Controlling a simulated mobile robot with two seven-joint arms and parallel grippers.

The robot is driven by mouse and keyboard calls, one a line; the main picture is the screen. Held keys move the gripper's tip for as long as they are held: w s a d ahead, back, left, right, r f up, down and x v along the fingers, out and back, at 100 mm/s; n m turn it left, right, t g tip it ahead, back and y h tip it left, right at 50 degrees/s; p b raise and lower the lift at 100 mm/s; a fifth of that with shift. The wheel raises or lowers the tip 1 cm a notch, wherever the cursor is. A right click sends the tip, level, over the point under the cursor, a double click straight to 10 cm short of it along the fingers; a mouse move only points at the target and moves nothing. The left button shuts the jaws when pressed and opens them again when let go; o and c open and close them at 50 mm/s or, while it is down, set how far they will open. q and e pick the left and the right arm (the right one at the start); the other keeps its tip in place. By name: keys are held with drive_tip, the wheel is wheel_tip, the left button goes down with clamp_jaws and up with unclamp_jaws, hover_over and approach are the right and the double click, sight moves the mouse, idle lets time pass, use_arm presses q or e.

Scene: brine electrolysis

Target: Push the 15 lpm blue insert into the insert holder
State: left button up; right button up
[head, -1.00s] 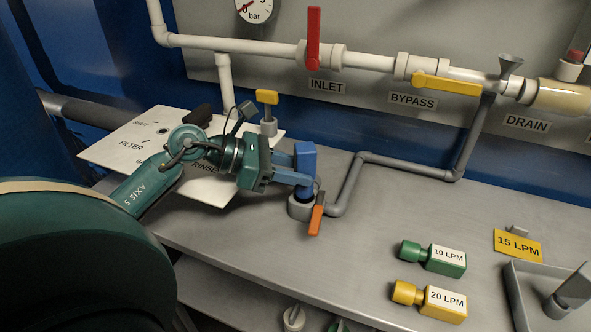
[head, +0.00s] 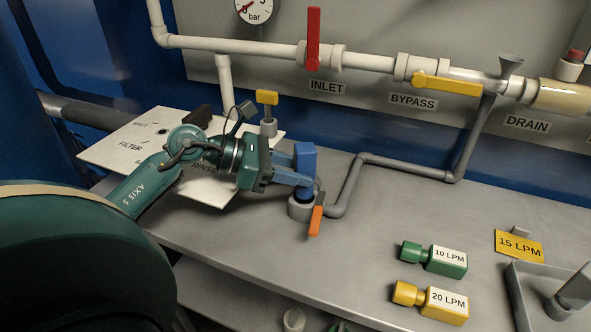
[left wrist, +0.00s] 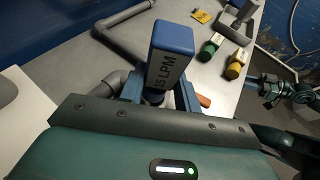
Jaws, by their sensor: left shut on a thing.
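The blue insert (head: 305,158) stands upright over the grey insert holder (head: 301,208) on the bench. In the left wrist view the blue insert (left wrist: 171,62) shows its white 15 LPM label. My left gripper (head: 297,179) comes in from the left and is shut on the insert. The insert's lower end is at the holder's mouth, but the gripper and insert hide how deep it sits. An orange-handled lever (head: 316,220) is on the holder's front right. My right gripper is not clearly in the head view; part of an arm shows at the left wrist view's right edge.
A green 10 LPM insert (head: 447,262) and a yellow 20 LPM insert (head: 444,304) lie on the bench to the right. A yellow 15 LPM card (head: 519,245) stands behind. A grey pipe (head: 352,185) runs from the holder.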

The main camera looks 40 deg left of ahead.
use_arm(q)
drive_tip(key=shift+a+f, duration=0.2)
drive_tip(key=shift+f, duration=0.2)
drive_tip(key=o, duration=1.1)
drive_tip(key=shift+d+f, duration=0.1)
drive_tip(key=shift+r, duration=0.3)
drive_tip(key=shift+c, duration=0.2)
drive_tip(key=shift+w+r, duration=0.1)
drive_tip(key=shift+r, duration=0.05)
drive_tip(key=c, duration=1.2)
drive_tip(key=shift+c, duration=0.2)
drive_tip(key=o, duration=1.3)
drive_tip(key=shift+c, duration=0.2)
